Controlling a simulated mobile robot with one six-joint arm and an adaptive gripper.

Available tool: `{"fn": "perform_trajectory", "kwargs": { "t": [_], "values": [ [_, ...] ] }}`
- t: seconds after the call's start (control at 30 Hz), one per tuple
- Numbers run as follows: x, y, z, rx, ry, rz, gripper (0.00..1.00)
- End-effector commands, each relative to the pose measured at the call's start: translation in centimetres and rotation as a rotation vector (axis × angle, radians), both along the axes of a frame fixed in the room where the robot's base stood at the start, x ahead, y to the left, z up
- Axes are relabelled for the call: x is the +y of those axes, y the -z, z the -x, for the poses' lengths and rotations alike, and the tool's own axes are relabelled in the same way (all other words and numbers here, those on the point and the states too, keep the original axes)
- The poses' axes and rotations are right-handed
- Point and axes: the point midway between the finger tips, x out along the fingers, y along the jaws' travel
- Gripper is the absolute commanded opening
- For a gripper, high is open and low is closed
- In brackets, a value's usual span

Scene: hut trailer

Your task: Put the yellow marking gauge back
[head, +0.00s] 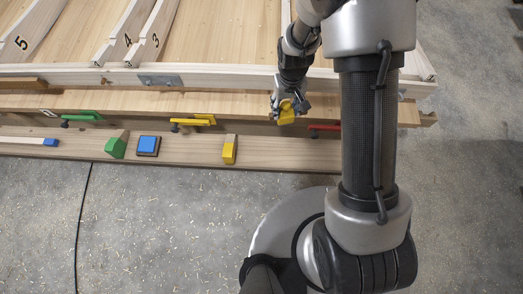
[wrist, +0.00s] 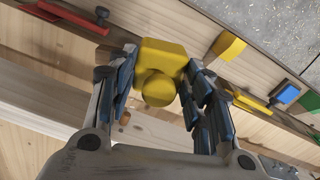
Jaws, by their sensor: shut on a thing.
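The yellow marking gauge (wrist: 163,55) is between the two fingers of my gripper (wrist: 160,82) in the wrist view. It shows a blocky body and a rounded knob facing the camera; its far side is hidden. In the head view the yellow gauge (head: 287,116) hangs at the tip of my gripper (head: 288,103), over the front ledge of the wooden bench, between the yellow clamp and the red clamp. I cannot tell whether it touches the wood.
The front plank (head: 190,151) carries a yellow block (head: 229,151), a blue block (head: 148,143), a green block (head: 116,146) and a blue-handled tool (head: 50,142). A yellow clamp (head: 192,121), green clamp (head: 82,117) and red clamp (head: 324,127) lie behind. The plank between yellow block and red clamp looks clear.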

Motion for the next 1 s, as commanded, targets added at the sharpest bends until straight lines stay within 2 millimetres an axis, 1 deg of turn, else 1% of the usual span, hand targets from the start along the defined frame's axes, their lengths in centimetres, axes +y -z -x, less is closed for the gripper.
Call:
{"fn": "perform_trajectory", "kwargs": {
  "t": [0.03, 0.1, 0.2, 0.3, 0.37, 0.47, 0.8, 0.9, 1.0],
  "values": [
    [1.2, 2.6, 0.5, 0.008, -0.036, 0.002, 0.24],
    [2.6, 5.2, 0.8, 0.004, -0.078, 0.000, 0.24],
    [4.1, 7.9, 1.3, -0.001, -0.122, 0.000, 0.24],
    [4.8, 9.5, 1.6, -0.005, -0.145, -0.002, 0.24],
    [5.0, 10.4, 1.8, -0.005, -0.152, -0.002, 0.24],
    [5.0, 12.5, 1.9, -0.004, -0.153, -0.002, 0.24],
    [4.9, 21.7, 1.9, -0.004, -0.152, -0.002, 0.24],
    [5.0, 23.7, 1.8, -0.006, -0.152, -0.002, 0.24],
    [5.0, 25.0, 1.8, -0.007, -0.152, -0.002, 0.24]
  ]
}}
